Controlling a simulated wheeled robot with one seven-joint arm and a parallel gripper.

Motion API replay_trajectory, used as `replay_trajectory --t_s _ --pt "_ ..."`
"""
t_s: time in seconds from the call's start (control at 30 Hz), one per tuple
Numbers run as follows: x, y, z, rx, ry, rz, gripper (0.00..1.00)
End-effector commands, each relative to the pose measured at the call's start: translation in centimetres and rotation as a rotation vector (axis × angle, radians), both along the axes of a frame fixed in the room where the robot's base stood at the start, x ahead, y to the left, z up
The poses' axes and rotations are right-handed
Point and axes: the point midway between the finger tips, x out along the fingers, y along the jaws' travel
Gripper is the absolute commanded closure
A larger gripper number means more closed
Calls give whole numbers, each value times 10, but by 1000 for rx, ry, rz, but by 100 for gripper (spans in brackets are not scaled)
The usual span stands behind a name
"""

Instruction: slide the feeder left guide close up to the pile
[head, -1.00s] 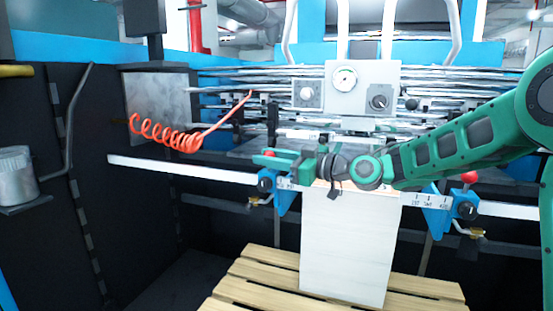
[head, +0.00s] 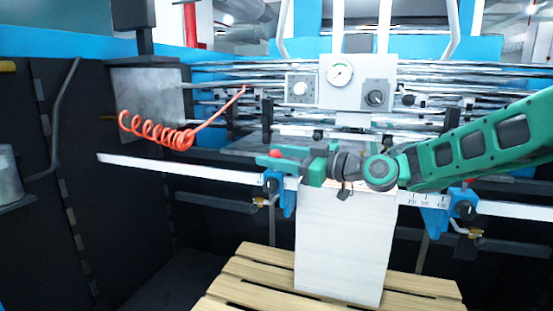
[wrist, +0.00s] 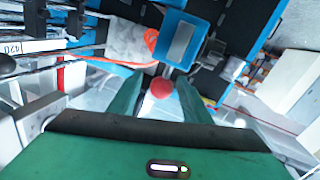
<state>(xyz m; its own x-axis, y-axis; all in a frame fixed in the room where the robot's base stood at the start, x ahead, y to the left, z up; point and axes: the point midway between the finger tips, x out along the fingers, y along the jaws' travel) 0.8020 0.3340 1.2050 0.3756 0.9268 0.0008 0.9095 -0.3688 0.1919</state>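The feeder left guide (head: 281,190) is a blue block with a red-topped knob (head: 275,153), on the white rail just left of the pile (head: 340,245). The pile is a tall white stack of sheets. In the head view, the guide's right side is close to the pile's upper left edge; whether they touch is hidden. My gripper (head: 285,161) is at the guide's red knob. In the wrist view the red knob (wrist: 161,87) sits between the two green fingers, with a gap visible on each side. The guide's blue body (wrist: 183,40) shows beyond.
The right guide (head: 436,215) stands on the rail (head: 510,209) right of the pile. A wooden pallet (head: 245,270) lies under the pile. A coiled orange hose (head: 155,132) hangs at left, and a gauge panel (head: 358,85) is behind. The rail (head: 170,169) left of the guide is clear.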

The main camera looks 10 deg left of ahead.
Motion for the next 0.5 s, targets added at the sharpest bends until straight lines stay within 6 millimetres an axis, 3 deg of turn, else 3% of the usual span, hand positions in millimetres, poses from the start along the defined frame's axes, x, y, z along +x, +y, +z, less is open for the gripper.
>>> replay_trajectory --t_s 0.23,0.5 --pt "-4 -11 0 -1 2 0 56" --pt "-21 -57 -1 -2 2 -5 56"
